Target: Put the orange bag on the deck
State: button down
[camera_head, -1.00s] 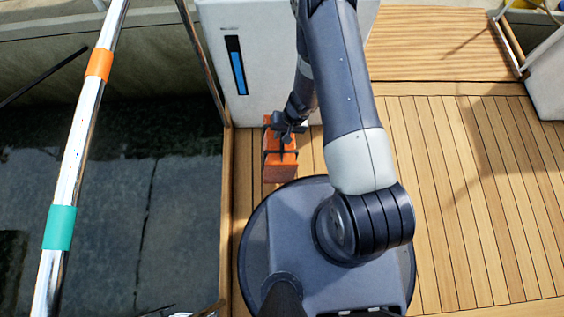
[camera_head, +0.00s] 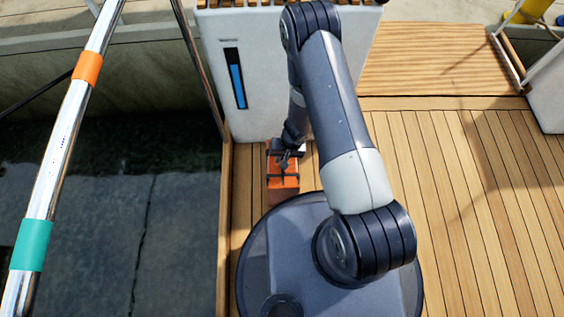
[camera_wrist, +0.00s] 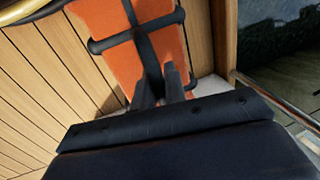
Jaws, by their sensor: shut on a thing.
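The orange bag (camera_head: 283,178) with dark straps is low over the planked deck (camera_head: 460,180), in front of the white cabinet. I cannot tell whether it touches the planks. My gripper (camera_head: 287,160) is at the top of the bag and shut on it. In the wrist view the bag (camera_wrist: 112,40) fills the upper middle, with a dark strap across it and another running to the fingers. My gripper (camera_wrist: 163,88) has its two fingers close around that strap. The bag's underside is hidden.
The white cabinet (camera_head: 270,90) with a blue strip stands just behind the bag. The deck's left edge (camera_head: 226,220) is close, with dark water and grey slabs beyond. A metal rail (camera_head: 60,150) with orange and teal bands runs along the left. Deck on the right is clear.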

jog(key=shift+d+b+x, duration=0.15)
jog(key=shift+b+x, duration=0.05)
jog(key=shift+x, duration=0.5)
jog(key=shift+d+b+x, duration=0.15)
jog(key=shift+x, duration=0.5)
jog(key=shift+f+b, duration=0.3)
jog(key=shift+b, duration=0.05)
jog(key=c, duration=1.5)
grip_release()
jog(key=shift+o, duration=0.2)
jog(key=shift+r+p, duration=0.2)
jog(key=shift+p, duration=0.1)
jog(key=shift+r, duration=0.35)
jog(key=p+v, duration=0.4)
jog(key=v, duration=0.7)
jog(key=shift+d, duration=0.15)
jog(key=shift+r, duration=0.1)
